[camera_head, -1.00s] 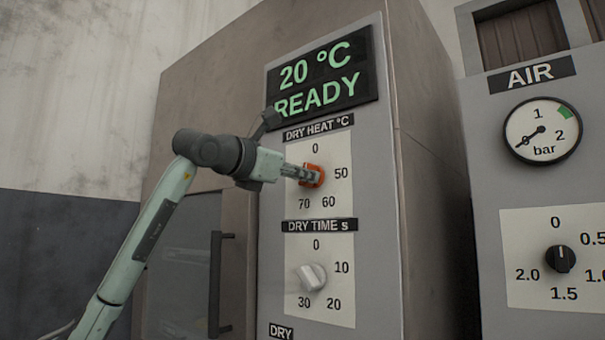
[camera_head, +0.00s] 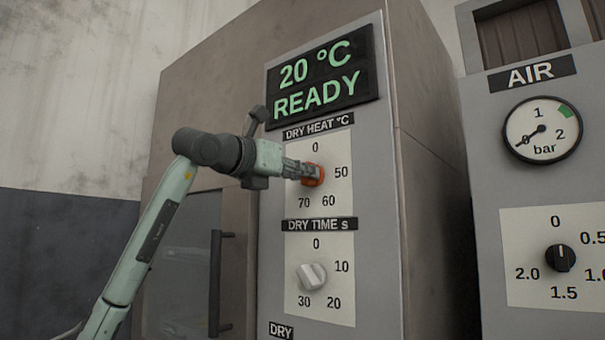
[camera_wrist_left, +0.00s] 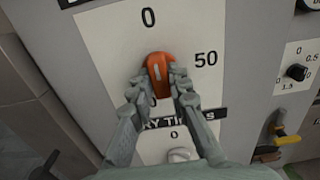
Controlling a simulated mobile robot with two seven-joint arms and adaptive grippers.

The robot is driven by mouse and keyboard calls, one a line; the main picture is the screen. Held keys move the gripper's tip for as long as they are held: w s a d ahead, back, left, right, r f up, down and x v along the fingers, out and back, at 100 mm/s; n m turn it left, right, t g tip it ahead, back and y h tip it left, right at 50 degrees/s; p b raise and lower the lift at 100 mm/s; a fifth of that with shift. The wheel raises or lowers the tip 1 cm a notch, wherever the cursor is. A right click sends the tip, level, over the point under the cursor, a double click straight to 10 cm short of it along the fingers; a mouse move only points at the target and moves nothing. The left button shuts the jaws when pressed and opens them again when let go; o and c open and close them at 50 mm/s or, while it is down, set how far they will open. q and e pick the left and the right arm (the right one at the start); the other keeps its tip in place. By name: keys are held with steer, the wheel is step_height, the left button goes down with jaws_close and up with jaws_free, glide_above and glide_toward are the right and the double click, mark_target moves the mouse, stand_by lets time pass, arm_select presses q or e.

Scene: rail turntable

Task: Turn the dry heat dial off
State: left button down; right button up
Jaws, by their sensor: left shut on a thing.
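The dry heat dial (camera_head: 313,175) is an orange knob on a white scale plate with 0 at the top, 50 at right and 60 and 70 below. My left gripper (camera_head: 305,173) reaches it from the left and is shut on it. In the left wrist view the dial (camera_wrist_left: 158,70) sits between the two fingertips (camera_wrist_left: 161,82), and its pale mark points roughly up towards the 0. The fingers hide the dial's lower part and some of the scale. The display (camera_head: 320,80) above reads 20 °C READY. My right gripper is not in view.
The dry time dial (camera_head: 312,277), pale grey, is just below. A door handle (camera_head: 216,284) stands left of the panel. To the right are an air gauge (camera_head: 542,131) and a black knob (camera_head: 560,258). The wrist view shows yellow-handled and red-handled parts at lower right.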

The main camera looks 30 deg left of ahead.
arm_select(q)
steer(key=c, duration=1.4)
jaws_free()
steer(key=shift+c, duration=0.2)
steer(key=shift+s, duration=0.1)
steer(key=s, duration=1.1)
steer(key=shift+s+a, duration=0.4)
steer(key=shift+a, duration=0.05)
